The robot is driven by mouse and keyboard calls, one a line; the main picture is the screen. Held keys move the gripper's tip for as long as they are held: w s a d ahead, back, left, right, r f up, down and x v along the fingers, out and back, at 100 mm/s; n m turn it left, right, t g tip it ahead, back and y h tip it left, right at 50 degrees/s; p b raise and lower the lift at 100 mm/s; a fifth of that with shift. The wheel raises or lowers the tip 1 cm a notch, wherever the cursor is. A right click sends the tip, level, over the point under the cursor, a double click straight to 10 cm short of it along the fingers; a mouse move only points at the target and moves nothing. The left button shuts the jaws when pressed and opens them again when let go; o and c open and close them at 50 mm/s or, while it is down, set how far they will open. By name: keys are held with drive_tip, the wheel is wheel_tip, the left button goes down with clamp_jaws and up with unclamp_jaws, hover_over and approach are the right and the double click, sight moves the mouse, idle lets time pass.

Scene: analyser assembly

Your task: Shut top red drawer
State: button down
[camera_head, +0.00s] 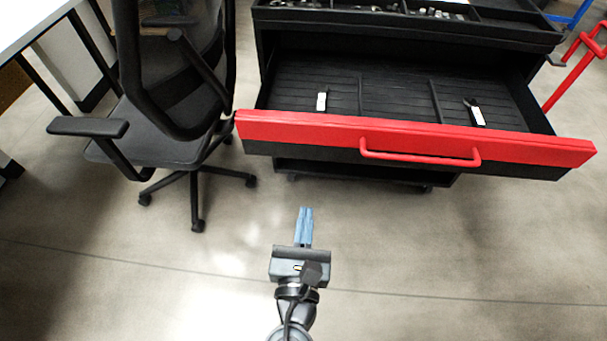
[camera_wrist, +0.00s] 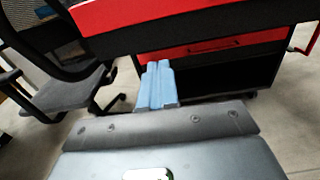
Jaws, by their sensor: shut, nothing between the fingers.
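The top red drawer (camera_head: 300,126) is pulled far out of the black cabinet in the head view. Its front has a red horizontal handle (camera_head: 420,158). Two small white-and-black items lie inside on the ribbed floor. In the wrist view the drawer front (camera_wrist: 125,14) crosses the top of the picture, cut off by the edge. My gripper (camera_head: 304,212) is in front of the drawer, to the left of the handle, and apart from it. Its blue fingers (camera_wrist: 157,84) are together and empty.
A black office chair (camera_head: 165,140) stands left of the drawer. The cabinet's top tray (camera_head: 400,28) holds small parts. A lower red drawer (camera_wrist: 210,47) looks closed in the wrist view. A red frame (camera_head: 580,60) is at right. The floor in front is clear.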

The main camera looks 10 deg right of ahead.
drive_tip(key=b, duration=0.1)
approach(311, 148)
drive_tip(key=x, duration=0.7)
idle(0.4)
drive_tip(key=shift+w+d, duration=0.15)
drive_tip(key=shift+w, duration=0.4)
drive_tip(key=b+x, duration=1.2)
drive_tip(key=x, duration=1.8)
drive_tip(key=shift+w, duration=0.15)
drive_tip(key=shift+w+d+b, duration=0.2)
drive_tip(key=shift+w+b, duration=0.25)
drive_tip(key=shift+b, duration=0.1)
drive_tip(key=shift+w+r, duration=0.1)
drive_tip(key=shift+r, duration=0.3)
